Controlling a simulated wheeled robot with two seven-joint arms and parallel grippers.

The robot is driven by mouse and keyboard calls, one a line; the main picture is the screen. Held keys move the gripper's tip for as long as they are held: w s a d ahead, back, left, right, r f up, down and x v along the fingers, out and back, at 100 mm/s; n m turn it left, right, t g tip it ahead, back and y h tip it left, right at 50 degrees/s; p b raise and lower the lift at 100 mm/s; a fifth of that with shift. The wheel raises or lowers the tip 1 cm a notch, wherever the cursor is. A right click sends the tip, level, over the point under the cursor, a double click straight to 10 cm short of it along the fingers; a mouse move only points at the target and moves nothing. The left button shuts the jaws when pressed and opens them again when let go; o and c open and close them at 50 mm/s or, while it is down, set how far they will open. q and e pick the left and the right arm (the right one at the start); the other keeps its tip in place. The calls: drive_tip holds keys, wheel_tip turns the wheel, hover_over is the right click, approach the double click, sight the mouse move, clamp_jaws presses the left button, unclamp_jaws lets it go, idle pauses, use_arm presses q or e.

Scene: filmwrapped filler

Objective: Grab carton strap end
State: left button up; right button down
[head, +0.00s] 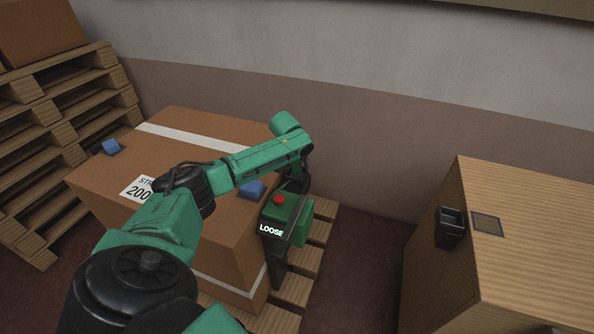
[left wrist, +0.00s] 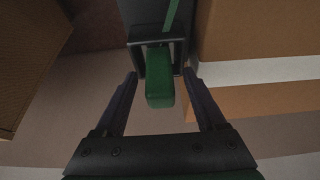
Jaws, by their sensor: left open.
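A brown carton (head: 217,137) with white straps and a label partly hidden by my arm stands on a wooden pallet (head: 314,236). A green and black device (head: 285,212) with a red button and a display reading "LOOSE" is at its right side. My left gripper (head: 294,188) reaches down behind this device, open. In the left wrist view a green block-shaped end (left wrist: 160,80) with a thin green strip above it lies between the open fingers (left wrist: 162,76), and no grip on it shows. I cannot tell whether this is the strap end. My right gripper is not in view.
Blue corner pieces (head: 111,146) sit on the carton's top edges. Stacked pallets (head: 62,112) stand at the left. A wooden cabinet (head: 535,240) with a black holder (head: 450,227) stands at the right. Dark floor (head: 365,265) is free between it and the pallet.

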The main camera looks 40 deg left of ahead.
use_arm(q)
drive_tip(key=shift+r, duration=0.1)
clamp_jaws()
